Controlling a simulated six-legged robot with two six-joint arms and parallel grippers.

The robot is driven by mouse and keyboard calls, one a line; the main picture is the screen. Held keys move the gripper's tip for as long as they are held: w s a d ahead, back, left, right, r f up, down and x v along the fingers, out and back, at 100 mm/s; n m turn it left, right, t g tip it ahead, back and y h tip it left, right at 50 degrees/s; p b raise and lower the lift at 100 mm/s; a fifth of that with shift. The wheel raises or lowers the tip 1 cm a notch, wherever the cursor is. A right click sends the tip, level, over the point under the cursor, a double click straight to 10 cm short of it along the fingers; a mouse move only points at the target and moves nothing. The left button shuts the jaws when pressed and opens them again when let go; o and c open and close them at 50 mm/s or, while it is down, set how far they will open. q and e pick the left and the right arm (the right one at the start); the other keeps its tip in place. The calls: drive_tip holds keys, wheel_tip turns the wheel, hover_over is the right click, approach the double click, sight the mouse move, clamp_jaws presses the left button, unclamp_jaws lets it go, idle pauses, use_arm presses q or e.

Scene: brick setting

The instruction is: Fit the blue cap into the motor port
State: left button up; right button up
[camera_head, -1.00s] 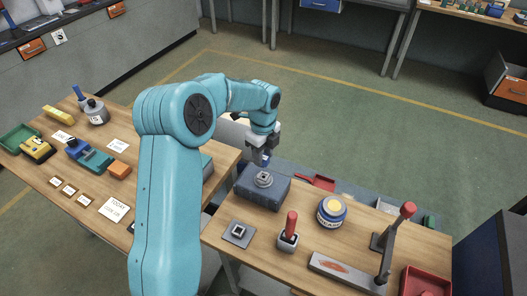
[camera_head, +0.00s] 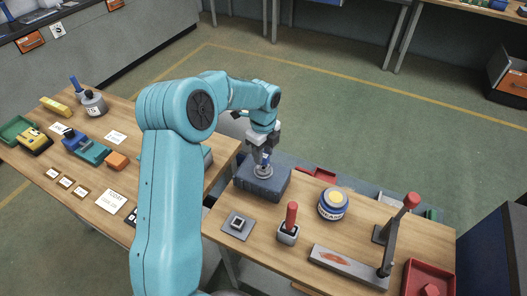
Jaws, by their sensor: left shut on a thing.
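The motor (camera_head: 262,184) is a dark blue-grey block on the wooden bench, with a round grey port (camera_head: 263,172) on its top. My left gripper (camera_head: 264,160) points down over the port, shut on the small blue cap (camera_head: 265,158). The cap is right at the port's top; I cannot tell whether it touches or sits inside, since the fingers partly hide it. My right gripper is not in view.
The left bench (camera_head: 90,210) holds several small items.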

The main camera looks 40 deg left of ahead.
sight(264, 156)
use_arm(q)
drive_tip(key=shift+f, duration=0.25)
idle(0.4)
drive_tip(key=shift+f+b, duration=0.95)
drive_tip(key=shift+f, duration=0.2)
drive_tip(key=o, duration=1.5)
drive_tip(key=shift+o, duration=0.2)
drive_tip(key=shift+r, duration=0.1)
drive_tip(key=shift+r+p, duration=2.4)
drive_tip(key=shift+r, duration=0.65)
drive_tip(key=shift+f, duration=0.1)
drive_tip(key=shift+s, duration=0.15)
